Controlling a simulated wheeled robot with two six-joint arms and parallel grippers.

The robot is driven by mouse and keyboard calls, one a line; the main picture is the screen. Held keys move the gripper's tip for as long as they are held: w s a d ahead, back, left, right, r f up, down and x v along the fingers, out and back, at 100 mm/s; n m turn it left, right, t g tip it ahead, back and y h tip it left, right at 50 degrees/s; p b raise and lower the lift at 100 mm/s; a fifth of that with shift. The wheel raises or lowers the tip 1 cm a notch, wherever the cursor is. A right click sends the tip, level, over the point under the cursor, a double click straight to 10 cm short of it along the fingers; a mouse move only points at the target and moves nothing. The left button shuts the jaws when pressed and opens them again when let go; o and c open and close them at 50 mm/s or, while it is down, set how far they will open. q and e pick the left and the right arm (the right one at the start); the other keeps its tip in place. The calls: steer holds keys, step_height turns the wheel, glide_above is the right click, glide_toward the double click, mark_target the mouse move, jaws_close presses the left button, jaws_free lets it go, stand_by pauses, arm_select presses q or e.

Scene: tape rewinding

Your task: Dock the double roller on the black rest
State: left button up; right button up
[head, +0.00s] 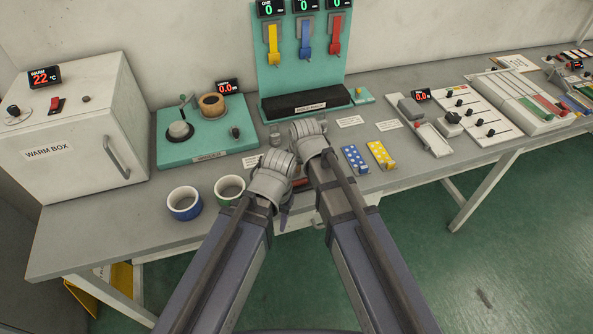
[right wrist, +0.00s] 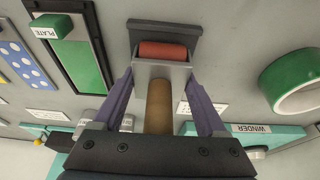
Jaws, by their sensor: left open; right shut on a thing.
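The double roller (right wrist: 161,50) shows in the right wrist view as a red roller in a grey metal bracket with a brown handle. My right gripper (right wrist: 161,80) is shut on it, purple fingers on either side. A dark grey-black rest (right wrist: 165,28) lies directly behind the red roller; I cannot tell whether they touch. In the head view, a bit of red roller (head: 300,183) shows between my arms; the rest of it and my right gripper are hidden by my arms. My left gripper (head: 286,204) is open near the table's front edge, partly hidden by its wrist.
A blue-rimmed tape roll (head: 184,203) and a green-rimmed one (head: 229,188) stand left of my left wrist. Blue (head: 355,158) and yellow (head: 380,154) dotted cards lie to the right. The teal winder (head: 207,135) is behind. A green plate (right wrist: 78,65) lies beside the roller.

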steer(key=shift+s+f, duration=0.25)
steer(key=shift+f, duration=0.05)
steer(key=shift+f+b, duration=0.2)
steer(key=shift+b, duration=0.2)
jaws_close()
steer(key=o, duration=1.2)
jaws_free()
steer(key=shift+o, duration=1.4)
steer(key=shift+w, duration=0.2)
steer(key=shift+r, duration=0.1)
steer(key=shift+r+p, duration=0.8)
steer(key=shift+p, duration=0.15)
steer(key=p+v, duration=1.1)
steer(key=shift+r, duration=0.3)
